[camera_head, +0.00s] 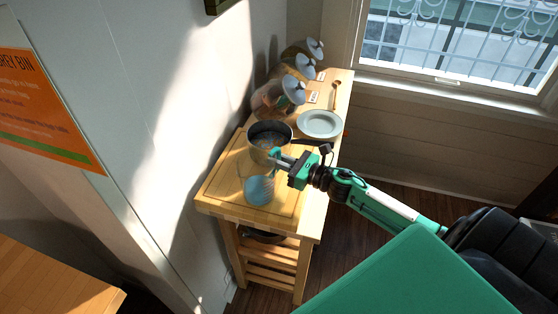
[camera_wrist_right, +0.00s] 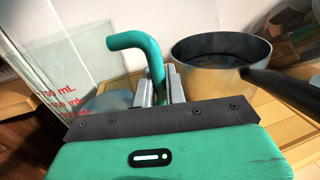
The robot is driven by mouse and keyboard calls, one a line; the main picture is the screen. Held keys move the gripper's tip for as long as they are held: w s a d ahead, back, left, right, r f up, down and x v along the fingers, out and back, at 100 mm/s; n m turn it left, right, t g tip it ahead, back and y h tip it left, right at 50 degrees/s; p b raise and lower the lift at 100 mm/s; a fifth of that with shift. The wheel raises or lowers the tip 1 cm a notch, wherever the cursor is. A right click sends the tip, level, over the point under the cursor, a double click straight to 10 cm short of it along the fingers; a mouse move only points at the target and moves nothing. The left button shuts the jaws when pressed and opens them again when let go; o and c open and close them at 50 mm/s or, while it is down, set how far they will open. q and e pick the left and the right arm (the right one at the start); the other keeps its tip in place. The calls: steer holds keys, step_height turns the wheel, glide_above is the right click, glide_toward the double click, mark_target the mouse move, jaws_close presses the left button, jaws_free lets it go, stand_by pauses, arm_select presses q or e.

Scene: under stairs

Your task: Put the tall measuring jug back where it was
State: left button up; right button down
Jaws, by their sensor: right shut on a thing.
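The tall measuring jug (camera_head: 259,188) is clear and bluish, with a teal handle; it shows over the front part of the wooden trolley's top. In the right wrist view the jug (camera_wrist_right: 48,72) is at the left, with red mL marks on its wall. My right gripper (camera_head: 284,168) is shut on the jug's teal handle (camera_wrist_right: 136,41), which rises between the fingers in the wrist view. The jug looks about upright. I cannot tell whether its base touches the board. My left gripper is not in view.
A metal saucepan (camera_head: 257,152) stands just behind the jug, its dark handle pointing right, close to my gripper. Farther back are a pale plate (camera_head: 320,123), several lidded glass jars (camera_head: 270,100) and a wooden spoon (camera_head: 334,95). The wall (camera_head: 190,110) borders the trolley's left side.

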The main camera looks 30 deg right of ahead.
steer(key=shift+f, duration=0.2)
steer(key=shift+f, duration=0.15)
steer(key=c, duration=1.5)
jaws_free()
steer(key=shift+o, duration=0.2)
steer(key=b+v, duration=0.5)
steer(key=v, duration=0.7)
